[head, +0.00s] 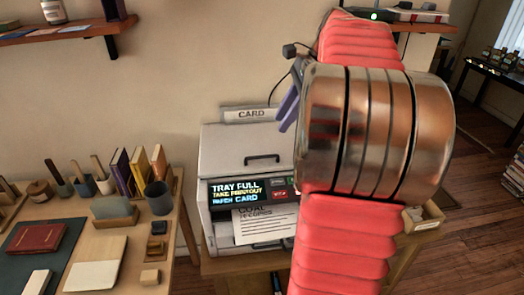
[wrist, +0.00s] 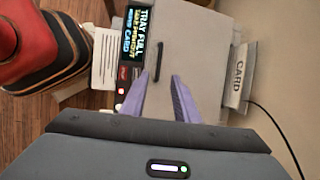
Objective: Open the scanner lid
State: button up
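The scanner (head: 215,195) is a pale grey box on a wooden table, with its lid (head: 225,148) down. A dark bar handle (head: 262,157) sits on the lid, and the handle also shows in the wrist view (wrist: 157,61). The front display (head: 236,190) reads TRAY FULL, TAKE PRINTOUT and a third line about a card. A printed sheet (head: 265,222) sticks out below it. My gripper (wrist: 159,80) is open and empty, its purple fingers apart with the handle ahead between their tips. In the head view its fingers (head: 289,106) show partly behind my arm.
A CARD sign (head: 250,114) stands at the scanner's back edge. A desk at left holds books (head: 140,170), a dark cup (head: 159,198), a red book (head: 36,238) and stationery. A wall shelf (head: 70,32) hangs above. Wooden floor (head: 465,225) lies open at right.

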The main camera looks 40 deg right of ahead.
aim_at(264, 157)
jog(key=x, duration=1.3)
jog(key=shift+w+a+f, duration=0.1)
jog(key=shift+a+f, duration=0.1)
jog(key=shift+f, duration=0.1)
grip_shut()
jog(key=shift+r, duration=0.1)
